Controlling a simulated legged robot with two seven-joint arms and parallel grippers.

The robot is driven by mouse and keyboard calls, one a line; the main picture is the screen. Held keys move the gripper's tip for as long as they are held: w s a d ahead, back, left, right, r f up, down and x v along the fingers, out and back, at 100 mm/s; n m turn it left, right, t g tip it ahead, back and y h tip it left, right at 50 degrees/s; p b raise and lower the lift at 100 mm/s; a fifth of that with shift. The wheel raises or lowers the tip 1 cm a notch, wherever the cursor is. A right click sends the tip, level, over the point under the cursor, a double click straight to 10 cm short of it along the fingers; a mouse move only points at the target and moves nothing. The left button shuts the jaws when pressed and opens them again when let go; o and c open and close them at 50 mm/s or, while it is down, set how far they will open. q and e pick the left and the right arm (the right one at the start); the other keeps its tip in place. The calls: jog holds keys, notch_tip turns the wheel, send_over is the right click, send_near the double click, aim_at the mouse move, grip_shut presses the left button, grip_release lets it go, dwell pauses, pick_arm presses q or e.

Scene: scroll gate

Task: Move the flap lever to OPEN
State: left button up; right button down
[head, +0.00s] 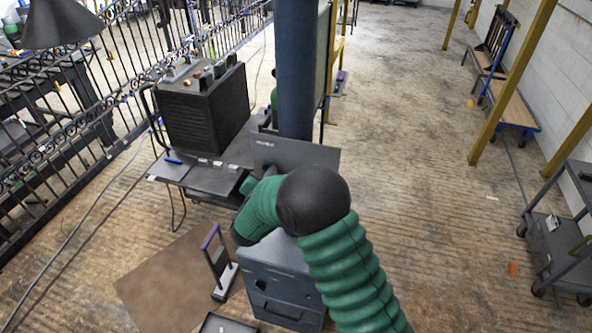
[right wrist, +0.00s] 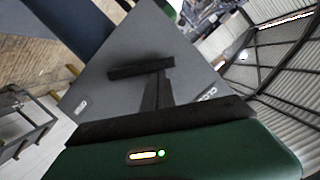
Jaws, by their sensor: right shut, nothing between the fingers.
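A grey panel (head: 305,153) stands upright beside the blue post, with small lettering at its upper left. In the right wrist view the grey panel (right wrist: 110,62) fills the middle, with a small label on its left side and one beginning "CLO" on its right. A dark bar (right wrist: 130,70), seemingly the flap lever, lies across the panel between the labels. My right gripper (right wrist: 158,76) is shut and empty, its tips at or very near the bar; I cannot tell whether they touch. In the head view my arm hides most of that area. My left gripper is out of view.
A black box-shaped unit (head: 207,108) sits on the dark bench (head: 190,172) left of the post. A purple-handled stand (head: 221,268) and a grey cabinet (head: 283,285) are in front. A cart (head: 562,235) stands at the right.

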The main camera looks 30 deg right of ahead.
jog(key=f+n, duration=0.1)
jog(key=w+a+f+n+p, duration=0.1)
jog(key=n+g, duration=0.1)
jog(key=shift+w+a+f+h, duration=0.3)
jog(key=shift+w+f+h, duration=0.1)
jog(key=shift+f, duration=0.15)
dwell(0.5)
